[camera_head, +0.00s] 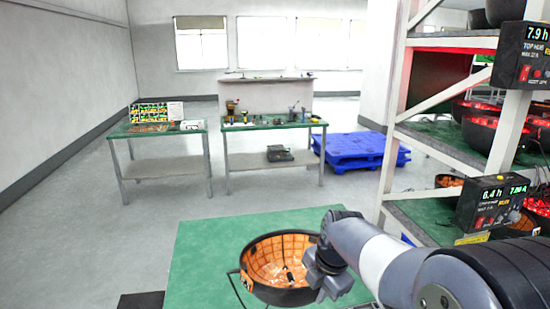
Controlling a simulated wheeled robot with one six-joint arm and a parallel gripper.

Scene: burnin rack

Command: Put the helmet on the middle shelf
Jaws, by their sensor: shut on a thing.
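The helmet (268,268) is a dark bowl with an orange padded inside, open side up, with a dark strap at its left. It is over the green tabletop (200,240) at the bottom centre; I cannot tell whether it touches it. My gripper (318,272) is shut on the helmet's right rim, and its fingertips are partly hidden. The rack stands at the right. Its middle shelf (455,136) is green and holds dark helmets with glowing red insides toward the right.
A lower green shelf (420,212) holds orange-lined helmets. Black display boxes (493,203) hang on the rack front, and a white diagonal brace (450,155) crosses its side. Two green workbenches (160,128) and blue pallets (360,150) stand farther back. Open floor lies left.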

